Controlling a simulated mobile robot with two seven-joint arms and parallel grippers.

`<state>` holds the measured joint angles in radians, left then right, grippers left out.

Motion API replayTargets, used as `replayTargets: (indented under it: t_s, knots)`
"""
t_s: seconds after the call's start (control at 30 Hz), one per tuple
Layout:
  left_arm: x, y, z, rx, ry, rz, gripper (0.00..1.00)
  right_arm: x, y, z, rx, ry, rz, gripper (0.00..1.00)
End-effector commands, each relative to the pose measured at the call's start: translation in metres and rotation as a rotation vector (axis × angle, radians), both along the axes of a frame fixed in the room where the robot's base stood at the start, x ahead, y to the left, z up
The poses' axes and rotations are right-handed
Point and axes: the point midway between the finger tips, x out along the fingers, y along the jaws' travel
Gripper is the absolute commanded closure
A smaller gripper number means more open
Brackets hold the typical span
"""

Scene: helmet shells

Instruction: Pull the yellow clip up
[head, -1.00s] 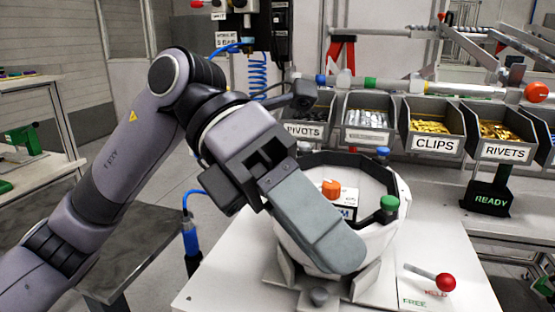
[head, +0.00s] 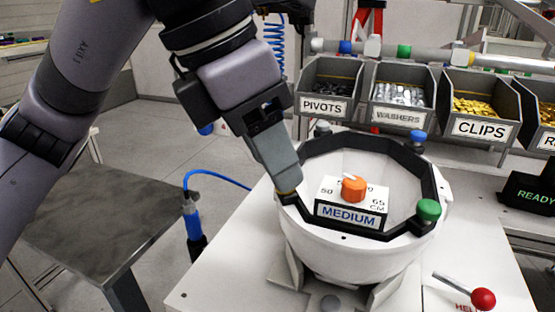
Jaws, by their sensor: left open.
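The white helmet shell (head: 330,245) sits upright in a holder on the white bench, with a black band (head: 385,236) around its rim. My left gripper (head: 286,188) reaches down to the left side of this rim, fingertips at the band. It is open, though its near finger hides the gap. A small yellowish bit (head: 287,193) shows at the fingertips; it may be the yellow clip, mostly hidden. I cannot tell whether the fingers touch it. A green clip (head: 428,210) and a blue clip (head: 417,137) stand on the right side of the rim. My right gripper is out of view.
An orange knob (head: 353,188) sits on a white block marked MEDIUM inside the shell. A red-knobbed lever (head: 483,299) is at the front right. Bins of pivots (head: 325,107), washers (head: 398,117) and clips (head: 481,129) stand behind. A grey metal table (head: 85,225) is at the left.

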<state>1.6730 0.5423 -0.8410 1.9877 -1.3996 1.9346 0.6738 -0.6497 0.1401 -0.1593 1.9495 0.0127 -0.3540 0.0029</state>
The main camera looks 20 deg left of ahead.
Motion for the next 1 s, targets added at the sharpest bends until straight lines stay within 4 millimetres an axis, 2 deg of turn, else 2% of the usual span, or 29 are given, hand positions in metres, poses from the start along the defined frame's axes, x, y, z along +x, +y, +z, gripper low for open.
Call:
replayTargets:
  t_s: [0.2,0.47,0.6,0.8,1.0]
  knots:
    - [0.005,-0.005,-0.016,-0.001,0.0,0.0,0.53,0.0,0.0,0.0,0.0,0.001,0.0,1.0]
    - [0.005,-0.006,-0.018,-0.001,0.0,-0.001,0.53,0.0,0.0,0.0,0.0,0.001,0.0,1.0]
    - [0.005,-0.006,-0.017,-0.001,0.0,-0.001,0.99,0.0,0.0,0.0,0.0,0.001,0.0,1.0]
    - [0.005,-0.006,-0.017,-0.002,-0.001,-0.001,1.0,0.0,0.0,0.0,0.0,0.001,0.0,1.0]
    - [0.005,-0.006,-0.004,-0.003,-0.002,-0.001,1.0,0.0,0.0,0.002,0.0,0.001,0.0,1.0]
